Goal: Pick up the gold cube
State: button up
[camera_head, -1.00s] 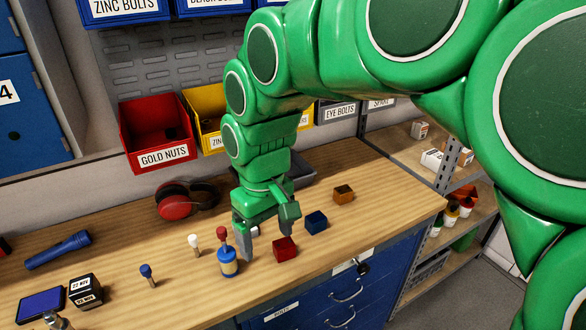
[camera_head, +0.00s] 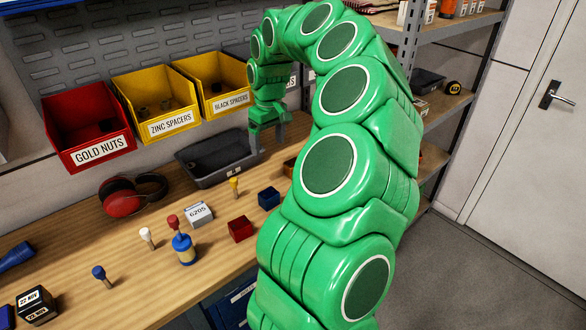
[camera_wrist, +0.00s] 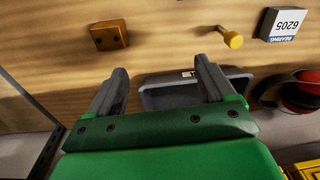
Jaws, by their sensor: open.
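The gold cube (camera_wrist: 108,35), orange-gold with dark spots on its near face, lies on the wooden bench at the upper left of the wrist view. In the head view only a sliver of it (camera_head: 289,164) shows beside my arm, which hides the rest. My gripper (camera_wrist: 162,67) is open and empty, with nothing between its fingers. In the head view my gripper (camera_head: 268,142) hangs near the right end of the grey tray, farther back than the cube. In the wrist view the cube is apart from both fingers, beyond the left fingertip.
The grey tray (camera_head: 224,180) stands at the bench's back. A yellow-topped peg (camera_head: 234,188), a blue cube (camera_head: 269,197), a red cube (camera_head: 241,229), a bearing box (camera_head: 198,214) and a blue-and-yellow bottle (camera_head: 184,250) stand nearby. Bins hang behind.

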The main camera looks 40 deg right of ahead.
jog(key=m, duration=0.1)
send_over(293, 162)
notch_tip(293, 162, down, 4)
jog(key=shift+w+f, duration=0.1)
jog(key=shift+f, duration=0.15)
jog(key=shift+d+f, duration=0.2)
jog(key=shift+f, duration=0.05)
jog(key=shift+a+f, duration=0.15)
jog(key=shift+f, duration=1.75)
jog(key=shift+a+f, duration=0.1)
jog(key=shift+f, duration=1.75)
jog(key=c, duration=1.2)
jog(key=shift+r, duration=0.1)
